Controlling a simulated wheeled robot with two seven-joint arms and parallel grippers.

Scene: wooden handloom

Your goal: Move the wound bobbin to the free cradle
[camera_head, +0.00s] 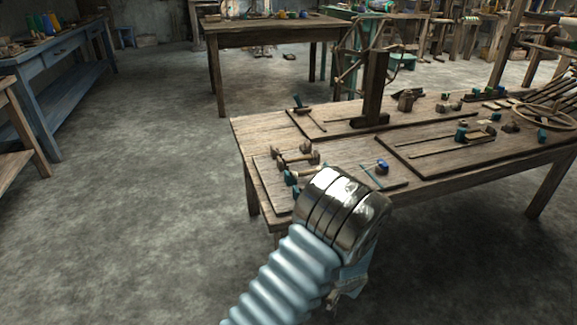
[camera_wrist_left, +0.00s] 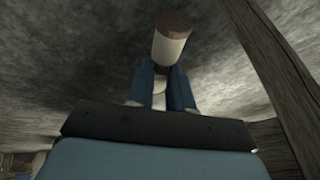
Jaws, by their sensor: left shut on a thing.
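In the left wrist view, my left gripper (camera_wrist_left: 166,82) has its two blue fingers shut on a bobbin (camera_wrist_left: 170,46). The bobbin is a pale, off-white cylinder with a dark brown end, and it points away from the gripper. Grey floor lies behind it. In the head view, a ribbed pale-blue arm with chrome rings comes in from the lower left and hides the gripper and bobbin. Small wooden stands (camera_head: 298,155) with blue parts sit at the table's left end; I cannot tell which one is the free cradle. My right gripper is not in view.
A table leg or beam (camera_wrist_left: 275,80) stands close at the right in the wrist view. The floor at left is clear.

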